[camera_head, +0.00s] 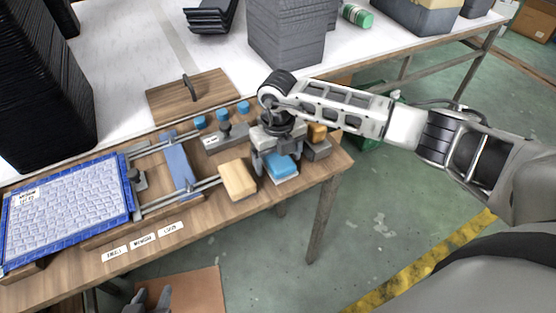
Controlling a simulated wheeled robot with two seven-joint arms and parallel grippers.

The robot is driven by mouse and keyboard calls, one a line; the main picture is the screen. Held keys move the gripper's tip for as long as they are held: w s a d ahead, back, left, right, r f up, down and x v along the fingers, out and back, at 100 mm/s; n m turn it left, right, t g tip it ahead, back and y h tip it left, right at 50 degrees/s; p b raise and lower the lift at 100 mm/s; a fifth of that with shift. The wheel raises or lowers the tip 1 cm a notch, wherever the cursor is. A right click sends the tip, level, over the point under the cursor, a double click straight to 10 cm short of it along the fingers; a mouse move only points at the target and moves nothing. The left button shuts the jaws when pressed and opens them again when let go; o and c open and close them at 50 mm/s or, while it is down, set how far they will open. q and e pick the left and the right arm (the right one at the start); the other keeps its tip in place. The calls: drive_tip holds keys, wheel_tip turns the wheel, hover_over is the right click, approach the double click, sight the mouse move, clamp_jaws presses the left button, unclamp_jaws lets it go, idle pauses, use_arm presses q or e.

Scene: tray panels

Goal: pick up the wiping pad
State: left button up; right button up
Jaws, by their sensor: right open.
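A blue pad (282,170), which looks like the wiping pad, lies at the right end of the wooden bench, on or over a pale grey base. My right gripper (276,158) points down over it, with its fingers open around the pad's upper part. Whether the fingers touch the pad cannot be told, and the gripper hides its far side. My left gripper (150,299) shows only as grey tips at the bottom edge, low in front of the bench and away from the pad; its opening is unclear.
A tan block (237,180) lies just left of the pad, and a grey block (316,149) is close on its right. Rails with a blue bar (179,166) and a blue-framed keyboard-like tray (68,211) fill the left. A handled wooden board (190,96) lies behind.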

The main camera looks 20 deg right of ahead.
sight(278, 157)
drive_tip(key=c, duration=1.1)
drive_tip(key=shift+r, duration=0.1)
drive_tip(key=shift+r, duration=0.4)
wheel_tip(278, 157, up, 2)
drive_tip(key=shift+r, duration=0.2)
drive_tip(key=s+a+r, duration=0.1)
drive_tip(key=s+r, duration=0.2)
drive_tip(key=s, duration=0.1)
drive_tip(key=s+a+r+b, duration=0.1)
drive_tip(key=s+a+r, duration=0.1)
drive_tip(key=s+r, duration=0.1)
drive_tip(key=s+a+r, duration=0.2)
drive_tip(key=s+r, duration=0.1)
drive_tip(key=s, duration=0.3)
drive_tip(key=shift+a+r+b, duration=0.15)
drive_tip(key=shift+r+b, duration=0.2)
drive_tip(key=shift+b, duration=0.05)
